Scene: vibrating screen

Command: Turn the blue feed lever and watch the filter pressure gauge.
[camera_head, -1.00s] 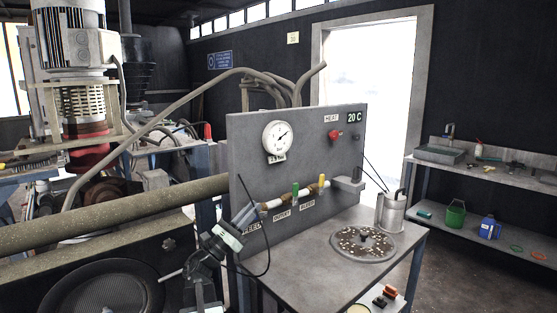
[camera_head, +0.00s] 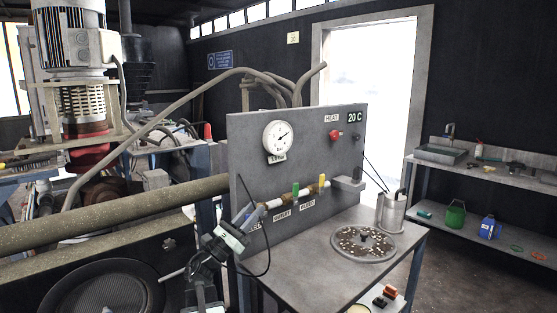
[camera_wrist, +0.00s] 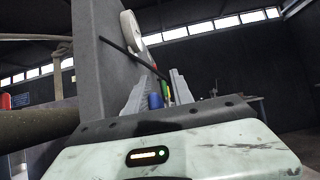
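The grey panel (camera_head: 320,150) carries the round white pressure gauge (camera_head: 277,137), whose dark needle points to the upper right. The gauge also shows nearly edge-on in the wrist view (camera_wrist: 130,29). The blue feed lever (camera_wrist: 154,101) shows between my fingers in the wrist view; in the head view my gripper mostly hides it. My gripper (camera_wrist: 160,90) is open, its two grey fingers apart, with a gap visible on the lever's right. In the head view my gripper (camera_head: 245,217) is at the left end of the pipe, partly covering the feed label.
A green lever (camera_head: 295,189) and a yellow lever (camera_head: 322,181) stand along the pipe, right of my gripper. A red knob (camera_head: 335,134) is higher on the panel. A metal cup (camera_head: 391,210) and a round perforated disc (camera_head: 364,244) are on the bench (camera_head: 300,275).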

